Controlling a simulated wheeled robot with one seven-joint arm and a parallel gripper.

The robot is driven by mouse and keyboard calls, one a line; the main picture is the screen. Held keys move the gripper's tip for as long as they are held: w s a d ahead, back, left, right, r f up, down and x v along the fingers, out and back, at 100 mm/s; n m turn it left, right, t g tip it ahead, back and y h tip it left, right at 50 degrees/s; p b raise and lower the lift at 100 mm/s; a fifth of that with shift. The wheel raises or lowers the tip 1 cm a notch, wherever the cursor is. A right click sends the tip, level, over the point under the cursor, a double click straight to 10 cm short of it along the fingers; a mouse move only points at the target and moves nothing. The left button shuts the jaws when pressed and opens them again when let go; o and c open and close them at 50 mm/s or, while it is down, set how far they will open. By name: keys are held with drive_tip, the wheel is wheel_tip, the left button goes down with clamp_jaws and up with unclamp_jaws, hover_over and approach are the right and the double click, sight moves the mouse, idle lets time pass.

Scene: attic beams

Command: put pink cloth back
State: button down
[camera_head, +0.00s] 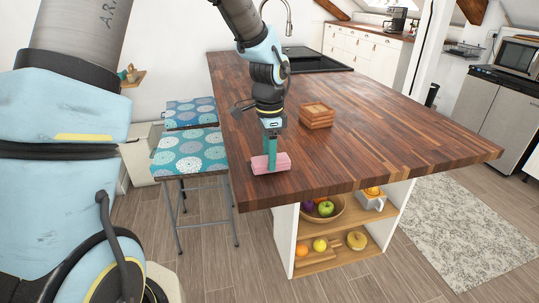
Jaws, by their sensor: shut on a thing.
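The pink cloth (282,162) looks like a small folded pink block at the near left corner of the wooden countertop (370,125). My gripper (270,160) points straight down over it and is shut on it. The teal fingers cover the cloth's middle. The cloth is at the counter surface; I cannot tell whether it rests on it or is just above it.
A stack of wooden coasters or a small wooden box (316,116) stands on the counter right of my gripper. Patterned stools (188,153) stand left of the counter. Shelves below (318,262) hold fruit and a bowl. The counter's right side is clear.

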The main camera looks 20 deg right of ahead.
drive_tip(key=shift+f, duration=0.25)
drive_tip(key=shift+f, duration=0.15)
drive_tip(key=shift+c, duration=1.2)
unclamp_jaws()
wheel_tip(320, 180, up, 12)
drive_tip(key=b, duration=0.2)
drive_tip(key=s+a+f+n, duration=0.1)
drive_tip(key=a+f+n, duration=0.1)
drive_tip(key=a+n, duration=0.4)
drive_tip(key=s+a+f+n+t, duration=0.1)
drive_tip(key=a+f+n, duration=0.2)
drive_tip(key=a, duration=1.1)
drive_tip(key=s+a+f+n, duration=0.2)
drive_tip(key=a+n, duration=0.7)
drive_tip(key=shift+a+f+t, duration=0.3)
drive_tip(key=shift+a+f, duration=0.05)
drive_tip(key=shift+a, duration=0.05)
